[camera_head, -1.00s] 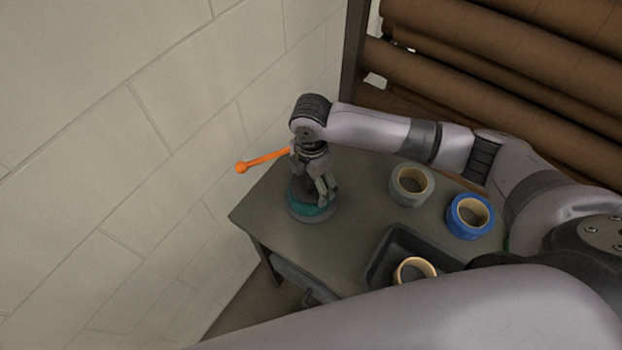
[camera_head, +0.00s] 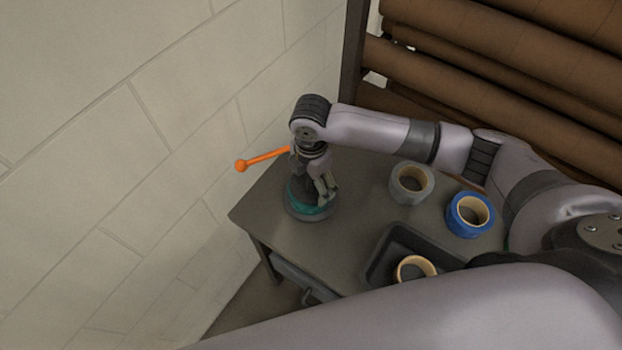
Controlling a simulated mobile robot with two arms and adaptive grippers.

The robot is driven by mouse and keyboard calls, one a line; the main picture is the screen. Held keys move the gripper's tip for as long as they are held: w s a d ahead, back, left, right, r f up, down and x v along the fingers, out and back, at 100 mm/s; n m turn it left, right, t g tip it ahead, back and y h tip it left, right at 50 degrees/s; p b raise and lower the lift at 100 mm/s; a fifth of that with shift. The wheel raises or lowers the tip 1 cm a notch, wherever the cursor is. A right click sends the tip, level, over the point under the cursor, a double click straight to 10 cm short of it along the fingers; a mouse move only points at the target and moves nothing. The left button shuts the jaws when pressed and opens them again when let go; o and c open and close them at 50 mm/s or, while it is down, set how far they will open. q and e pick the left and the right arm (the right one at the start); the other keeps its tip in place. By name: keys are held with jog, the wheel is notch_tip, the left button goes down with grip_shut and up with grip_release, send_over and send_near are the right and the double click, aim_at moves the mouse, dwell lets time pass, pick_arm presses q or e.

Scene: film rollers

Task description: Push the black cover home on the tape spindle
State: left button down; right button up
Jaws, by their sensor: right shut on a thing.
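My right gripper (camera_head: 322,192) points down over the tape spindle at the left end of the table. It is shut on the black cover (camera_head: 309,189), which is mostly hidden by the fingers. Below it a teal tape roll (camera_head: 299,205) sits on the grey round base of the spindle (camera_head: 309,217). The gap between cover and roll is too small and covered to judge. An orange lever with a ball end (camera_head: 262,160) sticks out to the left behind the gripper. My left gripper is not in view.
A grey tape roll (camera_head: 397,192) and a blue tape roll (camera_head: 455,222) stand on the table (camera_head: 345,232) to the right. A dark tray (camera_head: 377,262) holds a tan-cored roll (camera_head: 415,266). Brown rollers (camera_head: 480,85) are racked behind. A block wall (camera_head: 130,170) is at left.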

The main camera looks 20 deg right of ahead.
jog(key=shift+s+f, duration=0.15)
jog(key=shift+f, duration=0.05)
jog(key=o, duration=1.1)
jog(key=shift+r, duration=0.2)
jog(key=shift+r+p, duration=3.4)
jog(key=shift+p, duration=0.6)
